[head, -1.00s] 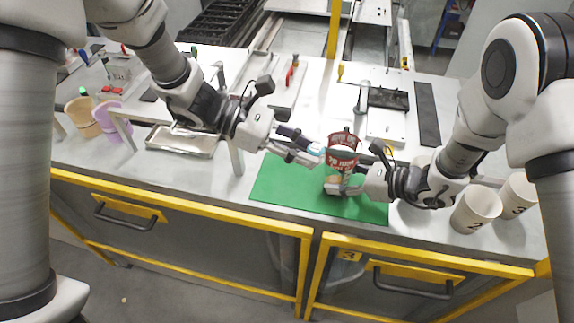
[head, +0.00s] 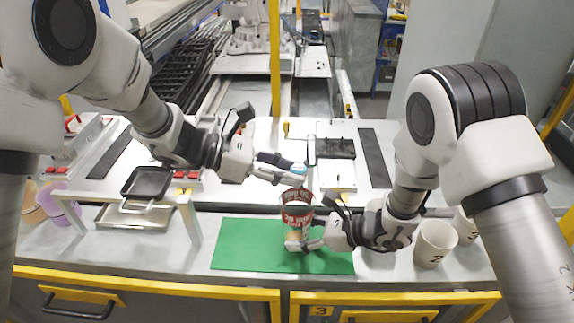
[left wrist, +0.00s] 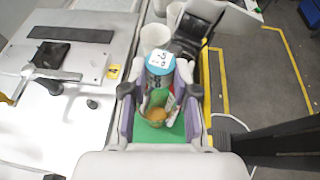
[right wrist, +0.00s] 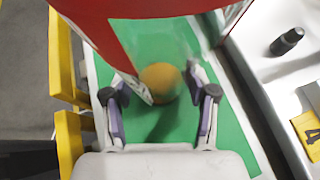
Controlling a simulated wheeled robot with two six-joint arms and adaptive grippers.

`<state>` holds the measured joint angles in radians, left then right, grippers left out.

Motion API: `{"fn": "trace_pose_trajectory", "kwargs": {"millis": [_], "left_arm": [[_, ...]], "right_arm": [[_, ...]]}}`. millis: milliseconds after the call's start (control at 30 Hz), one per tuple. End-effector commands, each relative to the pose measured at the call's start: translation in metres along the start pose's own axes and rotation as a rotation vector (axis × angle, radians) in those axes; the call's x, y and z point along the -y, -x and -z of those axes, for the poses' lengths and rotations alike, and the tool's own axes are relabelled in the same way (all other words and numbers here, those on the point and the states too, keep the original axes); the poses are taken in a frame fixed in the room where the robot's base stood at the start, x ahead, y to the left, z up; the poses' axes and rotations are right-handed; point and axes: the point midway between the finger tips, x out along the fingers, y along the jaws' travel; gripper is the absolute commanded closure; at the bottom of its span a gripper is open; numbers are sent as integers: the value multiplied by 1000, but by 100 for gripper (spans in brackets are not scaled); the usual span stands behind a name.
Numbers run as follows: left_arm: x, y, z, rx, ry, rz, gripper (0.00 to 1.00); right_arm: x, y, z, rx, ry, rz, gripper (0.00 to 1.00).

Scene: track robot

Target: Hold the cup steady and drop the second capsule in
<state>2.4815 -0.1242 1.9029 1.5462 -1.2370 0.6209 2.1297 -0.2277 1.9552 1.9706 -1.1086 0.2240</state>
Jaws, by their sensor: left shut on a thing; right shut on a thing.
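The cup (head: 297,197) stands upright over the green mat, with a red lettered band above a clear lower part. My right gripper (head: 303,245) is shut around its lower part. In the right wrist view the red band (right wrist: 145,22) fills the top, and an orange round thing (right wrist: 160,78) shows low between the fingers, seemingly inside the cup. My left gripper (head: 290,180) is shut on a capsule (head: 299,168) with a blue end, just above the cup's rim. In the left wrist view the capsule (left wrist: 160,63) carries a white label, and the orange thing (left wrist: 156,114) shows below.
The green mat (head: 245,245) lies under the cup. White numbered cups (head: 435,240) stand at the right. A black tray (head: 148,182) on a stand and a metal tray (head: 120,216) are at the left, by a purple cup (head: 62,205). Flat equipment lies behind.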

Motion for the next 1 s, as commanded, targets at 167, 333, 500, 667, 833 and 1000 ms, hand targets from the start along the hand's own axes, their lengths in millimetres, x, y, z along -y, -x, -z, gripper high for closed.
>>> {"fn": "trace_pose_trajectory", "kwargs": {"millis": [167, 333, 500, 667, 833, 1000], "left_arm": [[0, -7, 17, 0, 3, 1, 92], [0, -13, 32, 0, 3, 1, 92], [0, -18, 43, 0, 3, 0, 92], [0, -19, 47, 0, 0, -1, 92], [0, -19, 47, 0, 0, -1, 92], [0, -19, 47, 0, 0, 0, 92]], "right_arm": [[0, 0, 0, 0, 0, 0, 84], [0, 0, 0, 0, 0, 0, 84], [0, 0, 0, 0, 0, 0, 84], [0, 0, 0, 0, 0, 0, 84], [0, 0, 0, 0, 0, 0, 84], [0, 0, 0, 0, 0, 0, 84]]}}
